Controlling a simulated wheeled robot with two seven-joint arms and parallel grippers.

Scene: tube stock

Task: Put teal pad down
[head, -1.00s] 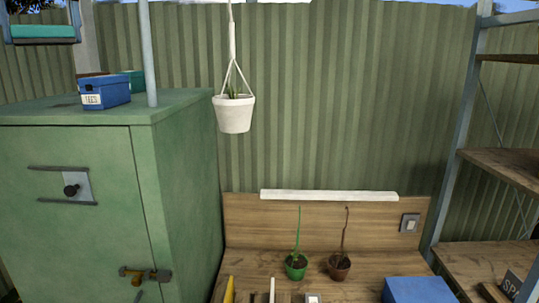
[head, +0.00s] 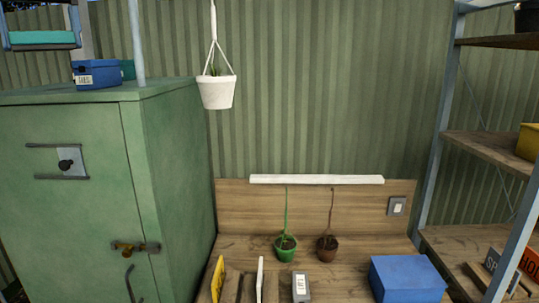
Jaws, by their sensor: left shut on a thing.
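My left gripper (head: 40,44) is at the top left edge of the head view, with a blue-grey finger at each side. It is shut on the teal pad (head: 41,37), a flat teal band between the fingers. The pad is held up in the air, to the left of and higher in the picture than the green cabinet's top (head: 60,97). The upper part of the gripper is cut off by the frame. My right gripper is not in view.
The bench (head: 345,255) holds two potted plants and a blue box (head: 408,279). Shelves (head: 485,150) stand right.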

